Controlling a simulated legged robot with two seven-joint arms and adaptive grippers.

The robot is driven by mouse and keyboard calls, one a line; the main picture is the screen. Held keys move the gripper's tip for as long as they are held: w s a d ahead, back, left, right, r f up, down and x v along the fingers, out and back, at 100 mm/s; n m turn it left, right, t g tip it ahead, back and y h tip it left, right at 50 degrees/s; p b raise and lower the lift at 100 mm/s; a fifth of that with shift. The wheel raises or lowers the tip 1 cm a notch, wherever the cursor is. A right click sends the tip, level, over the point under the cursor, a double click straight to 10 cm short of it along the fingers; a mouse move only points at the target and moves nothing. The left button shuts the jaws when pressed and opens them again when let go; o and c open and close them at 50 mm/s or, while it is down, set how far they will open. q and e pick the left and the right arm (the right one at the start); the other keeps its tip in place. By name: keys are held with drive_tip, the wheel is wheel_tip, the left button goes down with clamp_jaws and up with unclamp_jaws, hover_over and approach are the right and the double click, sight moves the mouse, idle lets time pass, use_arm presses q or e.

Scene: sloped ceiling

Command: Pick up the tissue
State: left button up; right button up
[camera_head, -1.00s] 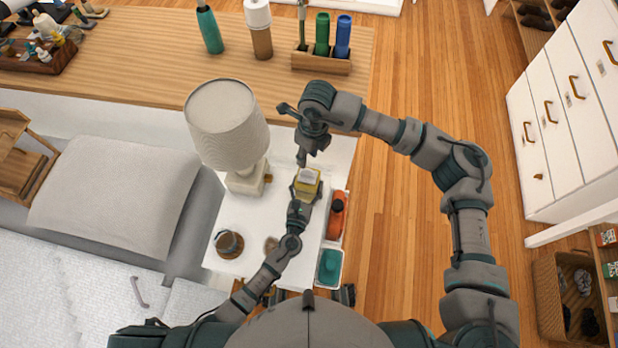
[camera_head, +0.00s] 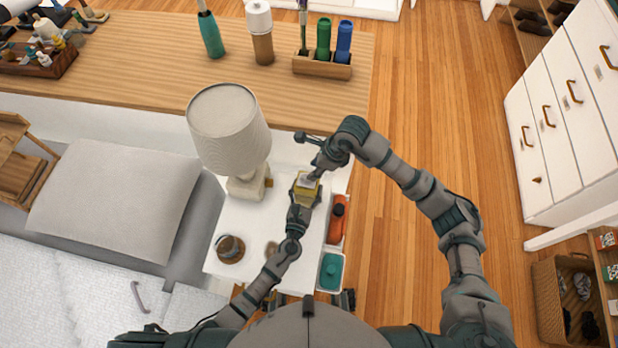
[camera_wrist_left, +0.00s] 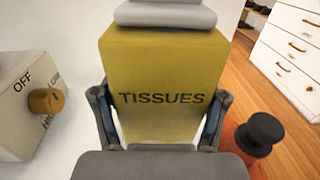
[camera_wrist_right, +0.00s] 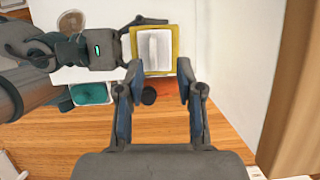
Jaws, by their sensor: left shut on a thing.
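A yellow tissue box (camera_wrist_left: 166,65) marked TISSUES fills the middle of the left wrist view. My left gripper (camera_wrist_left: 160,115) is shut on it, one finger on each side. In the head view the box (camera_head: 306,187) stands on the white bedside table (camera_head: 232,208), partly covered by my grippers. The pale tissue (camera_wrist_right: 155,50) shows at the top opening of the box in the right wrist view. My right gripper (camera_wrist_right: 160,80) is above the box, its fingers apart near the tissue, with nothing seen between them. In the head view it is at the box's top (camera_head: 315,172).
A lamp (camera_head: 228,128) stands left of the box. A brown mug (camera_head: 230,249) sits at the table's front left. An orange item (camera_head: 336,222) and a teal container (camera_head: 331,271) lie in trays at the right edge.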

use_arm(q)
drive_tip(key=shift+d, duration=0.2)
use_arm(e)
drive_tip(key=x, duration=0.3)
drive_tip(key=shift+s+a+f, duration=0.15)
drive_tip(key=shift+s+f, duration=0.05)
drive_tip(key=shift+f, duration=0.15)
use_arm(q)
drive_tip(key=shift+d, duration=0.15)
use_arm(e)
drive_tip(key=shift+f, duration=0.2)
use_arm(q)
drive_tip(key=shift+a, duration=0.2)
use_arm(e)
clamp_jaws()
drive_tip(key=shift+a, duration=0.1)
use_arm(q)
drive_tip(key=o, duration=1.3)
use_arm(e)
wheel_tip(320, 180, up, 10)
